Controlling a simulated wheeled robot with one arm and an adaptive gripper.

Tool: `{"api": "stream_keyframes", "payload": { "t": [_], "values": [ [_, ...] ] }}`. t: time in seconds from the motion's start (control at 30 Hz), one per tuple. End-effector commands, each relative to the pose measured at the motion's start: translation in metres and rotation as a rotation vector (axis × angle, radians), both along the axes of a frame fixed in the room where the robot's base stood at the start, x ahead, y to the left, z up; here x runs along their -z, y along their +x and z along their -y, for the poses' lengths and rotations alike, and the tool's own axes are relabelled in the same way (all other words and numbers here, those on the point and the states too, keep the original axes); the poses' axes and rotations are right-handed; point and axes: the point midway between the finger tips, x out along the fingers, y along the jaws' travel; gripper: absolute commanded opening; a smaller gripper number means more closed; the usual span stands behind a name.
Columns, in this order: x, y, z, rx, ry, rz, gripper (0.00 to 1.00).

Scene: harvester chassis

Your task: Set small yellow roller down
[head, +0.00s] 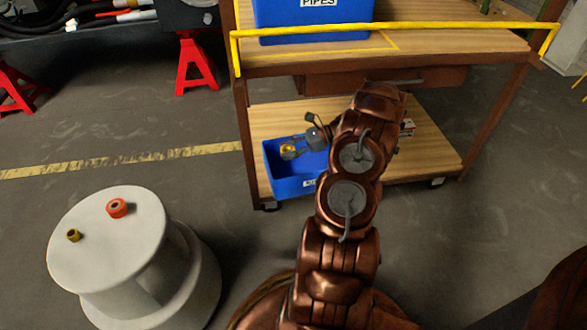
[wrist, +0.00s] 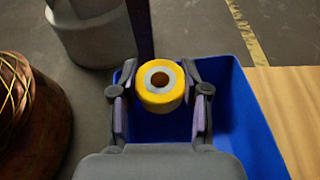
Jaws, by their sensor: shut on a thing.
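My gripper (head: 296,147) is shut on the small yellow roller (wrist: 160,98), a short yellow ring with a grey centre and a dark hole. In the wrist view the roller sits between the two fingers, its open end facing the camera. In the head view the roller (head: 287,152) shows small at the gripper's tip. Gripper and roller are over the open blue bin (head: 288,186), which stands on the cart's lower wooden shelf. The bin also shows under the fingers in the wrist view (wrist: 238,120). I cannot tell the roller's height above its floor.
The cart's lower shelf (head: 430,150) has bare wood right of the bin; its upper shelf (head: 440,42) is above. A white spool-shaped stand (head: 120,245) at left carries an orange roller (head: 117,208) and another small yellow one (head: 73,235). Red jack stands (head: 195,65) are behind.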

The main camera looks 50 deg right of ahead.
Motion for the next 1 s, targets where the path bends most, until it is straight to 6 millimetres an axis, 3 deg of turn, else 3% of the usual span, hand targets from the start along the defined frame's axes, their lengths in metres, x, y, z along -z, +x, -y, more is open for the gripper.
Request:
{"api": "stream_keyframes", "payload": {
  "t": [0.2, 0.47, 0.63, 1.0],
  "values": [
    [0.042, 0.0, -0.001, -0.002, 0.003, -0.002, 0.1],
    [0.063, 0.001, -0.002, -0.003, 0.001, -0.001, 0.1],
    [0.086, 0.001, -0.002, -0.005, 0.0, -0.001, 0.1],
    [0.089, 0.002, -0.003, -0.005, 0.001, 0.0, 0.1]
  ]
}}
